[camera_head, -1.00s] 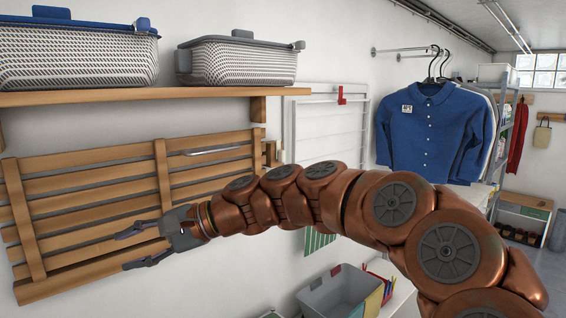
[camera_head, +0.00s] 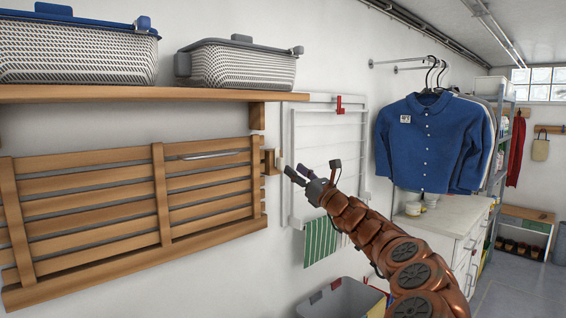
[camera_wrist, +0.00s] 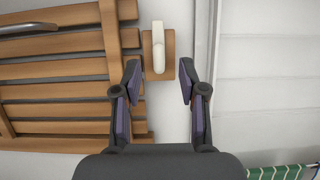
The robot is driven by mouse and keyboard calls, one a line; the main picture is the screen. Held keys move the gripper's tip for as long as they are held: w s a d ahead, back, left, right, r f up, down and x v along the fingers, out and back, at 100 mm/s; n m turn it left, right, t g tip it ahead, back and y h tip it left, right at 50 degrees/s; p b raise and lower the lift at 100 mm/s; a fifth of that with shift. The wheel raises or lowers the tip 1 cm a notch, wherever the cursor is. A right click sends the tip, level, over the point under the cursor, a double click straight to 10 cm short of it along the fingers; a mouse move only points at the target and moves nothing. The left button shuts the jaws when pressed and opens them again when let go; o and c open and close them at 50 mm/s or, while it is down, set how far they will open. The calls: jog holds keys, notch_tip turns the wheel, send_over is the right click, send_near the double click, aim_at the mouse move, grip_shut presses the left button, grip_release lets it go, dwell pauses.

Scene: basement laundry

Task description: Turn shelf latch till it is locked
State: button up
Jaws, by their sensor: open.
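The shelf latch shows in the wrist view as a pale upright lever (camera_wrist: 158,45) on a small wooden block (camera_wrist: 148,62). In the head view the latch block (camera_head: 270,162) is on the wall at the right end of the folded slatted wooden shelf (camera_head: 110,200). My gripper (camera_head: 293,174) is open and empty, just right of the latch in the head view. In the wrist view the open fingertips (camera_wrist: 159,75) lie either side of the lever's lower end in the picture. Whether they touch it I cannot tell.
A fixed shelf (camera_head: 120,95) with two baskets runs above. A white drying rack (camera_head: 330,150) is on the wall right of the latch. Below are a grey bin (camera_head: 340,300) and a green striped cloth (camera_head: 320,242). A blue shirt (camera_head: 430,140) hangs further right.

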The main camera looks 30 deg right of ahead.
aim_at(283, 161)
jog(key=shift+p+x, duration=0.8)
jog(key=shift+x, duration=2.3)
jog(key=shift+a, duration=0.1)
grip_shut()
